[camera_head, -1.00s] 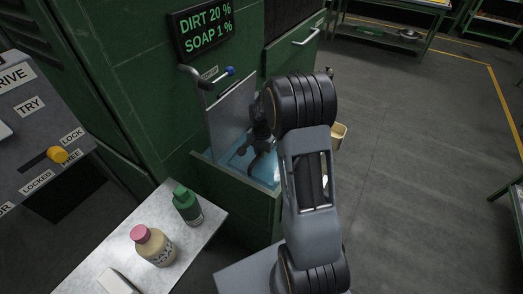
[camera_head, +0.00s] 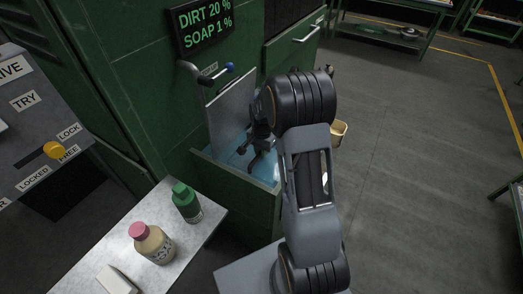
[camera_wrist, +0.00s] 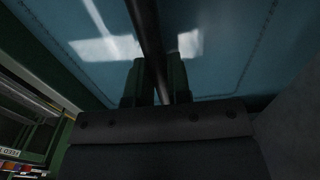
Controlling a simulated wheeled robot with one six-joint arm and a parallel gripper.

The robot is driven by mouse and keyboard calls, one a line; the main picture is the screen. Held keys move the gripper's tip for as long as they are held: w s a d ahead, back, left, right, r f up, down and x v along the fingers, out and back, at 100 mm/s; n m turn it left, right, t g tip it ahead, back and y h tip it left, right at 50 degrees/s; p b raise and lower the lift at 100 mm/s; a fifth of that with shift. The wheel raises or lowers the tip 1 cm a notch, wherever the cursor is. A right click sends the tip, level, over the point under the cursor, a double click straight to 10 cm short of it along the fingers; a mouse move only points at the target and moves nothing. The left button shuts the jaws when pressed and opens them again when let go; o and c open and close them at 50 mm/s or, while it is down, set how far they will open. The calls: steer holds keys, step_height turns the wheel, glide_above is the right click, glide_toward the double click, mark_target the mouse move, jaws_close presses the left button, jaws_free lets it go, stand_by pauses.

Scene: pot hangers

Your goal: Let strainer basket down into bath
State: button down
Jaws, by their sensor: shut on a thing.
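The bath is an open green tank (camera_head: 236,179) with blue liquid (camera_head: 265,168) in it, near the middle of the head view. The liquid also fills much of the wrist view (camera_wrist: 225,75). My gripper (camera_head: 262,142) is over the bath opening, partly hidden by my arm. In the wrist view, my gripper (camera_wrist: 158,82) is shut on a dark rod (camera_wrist: 148,30), which looks like the strainer basket's handle. I cannot make out the basket itself, nor whether it touches the liquid.
A grey upright panel (camera_head: 231,110) stands at the tank's back. A lever with a blue knob (camera_head: 230,67) is above it. A metal table (camera_head: 190,236) at front left holds a green bottle (camera_head: 186,203) and a pink-capped bottle (camera_head: 153,245).

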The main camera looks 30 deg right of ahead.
steer(key=shift+f+b, duration=0.3)
steer(key=shift+f, duration=0.15)
steer(key=c, duration=1)
jaws_free()
